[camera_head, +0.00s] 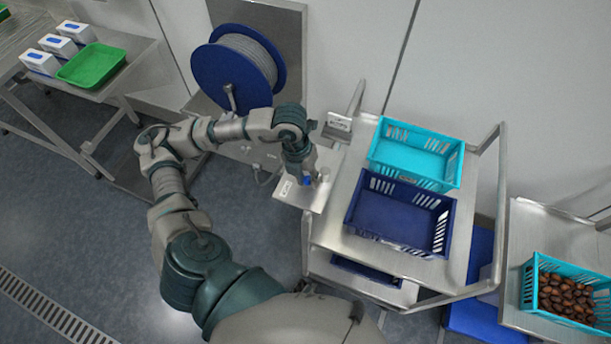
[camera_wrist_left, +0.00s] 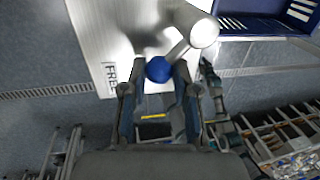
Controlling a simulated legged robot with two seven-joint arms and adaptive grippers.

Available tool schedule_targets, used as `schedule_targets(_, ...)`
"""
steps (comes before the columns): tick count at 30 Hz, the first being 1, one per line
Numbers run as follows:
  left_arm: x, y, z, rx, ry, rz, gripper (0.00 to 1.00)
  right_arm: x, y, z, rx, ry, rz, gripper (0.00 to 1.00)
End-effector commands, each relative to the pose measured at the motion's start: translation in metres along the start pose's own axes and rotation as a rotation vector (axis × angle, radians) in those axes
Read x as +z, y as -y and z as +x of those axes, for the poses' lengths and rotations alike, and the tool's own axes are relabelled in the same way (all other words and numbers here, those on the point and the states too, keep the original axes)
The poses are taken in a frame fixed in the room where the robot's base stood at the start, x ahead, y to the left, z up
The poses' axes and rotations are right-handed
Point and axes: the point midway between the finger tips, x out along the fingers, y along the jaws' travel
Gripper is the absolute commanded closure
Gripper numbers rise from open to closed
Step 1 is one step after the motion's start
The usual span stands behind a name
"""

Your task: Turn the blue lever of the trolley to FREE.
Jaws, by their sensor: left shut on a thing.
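The steel trolley (camera_head: 328,228) stands in the middle right of the head view, with a plate (camera_head: 290,194) at its left side. In the left wrist view, the lever's metal arm (camera_wrist_left: 182,49) runs from a round pivot to a blue ball knob (camera_wrist_left: 158,69). A FREE label (camera_wrist_left: 110,75) is on the plate, left of the knob and a little apart from it. My left gripper (camera_wrist_left: 158,82) is shut on the blue knob, a finger on each side; the head view shows it above the plate (camera_head: 306,180). My right gripper is out of view.
A turquoise crate (camera_head: 373,153) and a dark blue crate (camera_head: 352,215) sit on the trolley. A hose reel (camera_head: 212,75) hangs on the wall behind my left arm. A table with a green tray (camera_head: 122,62) is far left. A crate of dates (camera_head: 527,290) stands right.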

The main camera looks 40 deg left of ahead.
Motion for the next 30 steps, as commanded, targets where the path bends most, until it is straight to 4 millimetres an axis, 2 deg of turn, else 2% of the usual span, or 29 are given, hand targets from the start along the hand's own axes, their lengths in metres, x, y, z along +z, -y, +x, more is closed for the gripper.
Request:
schedule_targets(10,0.004,0.0,-0.003,-0.005,0.015,-0.007,1.0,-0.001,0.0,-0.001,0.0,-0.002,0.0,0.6)
schedule_targets(11,0.004,0.0,-0.003,-0.004,0.015,-0.006,0.63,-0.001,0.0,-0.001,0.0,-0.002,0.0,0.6)
schedule_targets(13,0.004,0.0,-0.003,-0.003,0.014,-0.006,0.46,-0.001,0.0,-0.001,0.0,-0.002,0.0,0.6)
schedule_targets(23,0.001,-0.001,-0.003,-0.002,0.007,-0.003,0.46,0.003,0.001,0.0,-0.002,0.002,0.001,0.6)
schedule_targets(26,0.002,-0.001,-0.012,-0.002,0.009,-0.003,0.46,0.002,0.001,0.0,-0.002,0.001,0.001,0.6)
schedule_targets(30,0.003,-0.001,-0.038,-0.003,0.012,-0.003,0.46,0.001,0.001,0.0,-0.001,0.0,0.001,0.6)
